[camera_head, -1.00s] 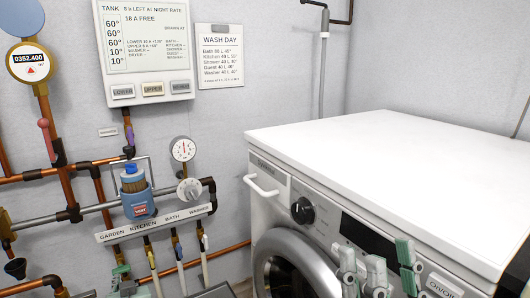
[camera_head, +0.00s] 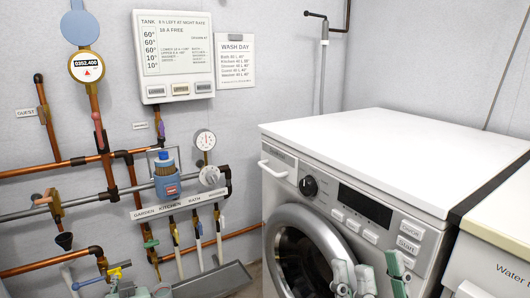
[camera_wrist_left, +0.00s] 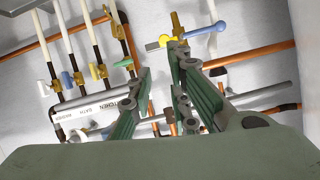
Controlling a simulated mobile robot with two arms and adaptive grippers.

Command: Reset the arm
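My right gripper (camera_head: 380,278) shows at the bottom of the head view, in front of the washing machine. Its grey-green fingers point up and stand apart, with nothing seen between them. My left gripper (camera_wrist_left: 162,72) shows in the left wrist view with its green fingers apart and nothing between them.
The white washing machine (camera_head: 385,150) stands at the right, with a cream container (camera_head: 500,235) beside it. Copper pipes, a blue device (camera_head: 166,184) and a labelled valve rail (camera_head: 180,206) are on the wall. A yellow valve with a blue handle (camera_wrist_left: 205,31) is near the left gripper.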

